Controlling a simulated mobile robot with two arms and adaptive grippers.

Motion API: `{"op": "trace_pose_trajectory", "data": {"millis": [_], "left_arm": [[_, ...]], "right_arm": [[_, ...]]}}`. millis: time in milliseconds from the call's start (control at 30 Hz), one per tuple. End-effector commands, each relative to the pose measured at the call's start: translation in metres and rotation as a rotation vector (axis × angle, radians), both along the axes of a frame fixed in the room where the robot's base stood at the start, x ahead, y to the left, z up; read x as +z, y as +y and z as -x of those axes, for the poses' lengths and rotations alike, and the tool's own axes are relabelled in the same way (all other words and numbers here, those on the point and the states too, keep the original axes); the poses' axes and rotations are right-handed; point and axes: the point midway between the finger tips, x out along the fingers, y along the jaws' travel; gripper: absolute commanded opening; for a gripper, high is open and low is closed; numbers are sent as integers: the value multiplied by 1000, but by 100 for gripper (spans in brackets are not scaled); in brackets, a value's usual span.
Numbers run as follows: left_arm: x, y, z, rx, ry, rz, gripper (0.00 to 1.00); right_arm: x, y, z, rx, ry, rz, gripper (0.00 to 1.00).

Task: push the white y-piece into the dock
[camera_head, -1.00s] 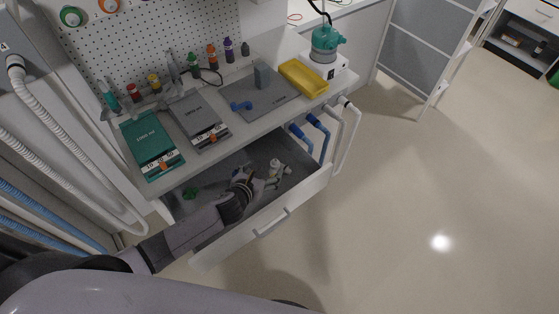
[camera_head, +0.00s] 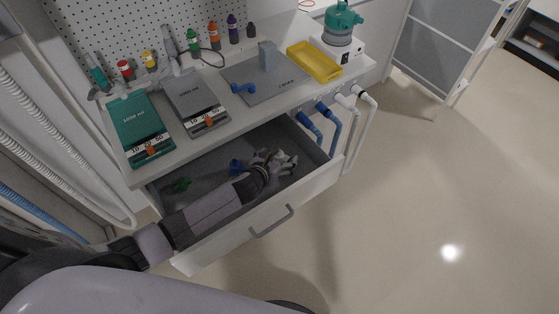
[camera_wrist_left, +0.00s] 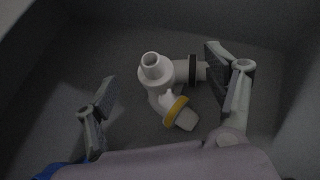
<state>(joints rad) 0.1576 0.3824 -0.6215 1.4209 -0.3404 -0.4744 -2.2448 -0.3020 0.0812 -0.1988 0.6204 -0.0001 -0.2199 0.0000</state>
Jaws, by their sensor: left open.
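The white y-piece (camera_wrist_left: 157,75) lies on the drawer floor in the left wrist view, with a dark ring on one branch and a yellow ring on another. My left gripper (camera_wrist_left: 160,66) is open, with one finger on each side of the y-piece; I cannot tell whether either touches it. In the head view my left gripper (camera_head: 280,162) reaches down into the open drawer and largely hides the y-piece. A grey plate with an upright block (camera_head: 268,57) stands on the counter; I cannot tell whether this is the dock. My right gripper is not in view.
On the counter are a teal board (camera_head: 138,122), a grey board (camera_head: 192,98), a blue elbow (camera_head: 243,88) and a yellow tray (camera_head: 315,60). Blue and white hoses hang at the drawer's right.

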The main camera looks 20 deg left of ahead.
Motion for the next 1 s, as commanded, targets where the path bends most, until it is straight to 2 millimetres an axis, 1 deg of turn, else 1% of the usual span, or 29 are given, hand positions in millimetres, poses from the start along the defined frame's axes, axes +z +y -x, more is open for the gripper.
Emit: {"op": "trace_pose_trajectory", "data": {"millis": [33,200,1000], "left_arm": [[-5,-1,-4,1,-1,1,78],[-6,-2,-9,-1,0,1,78],[-5,-2,-10,0,0,1,78]], "right_arm": [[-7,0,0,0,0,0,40],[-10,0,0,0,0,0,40],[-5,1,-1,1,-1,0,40]]}}
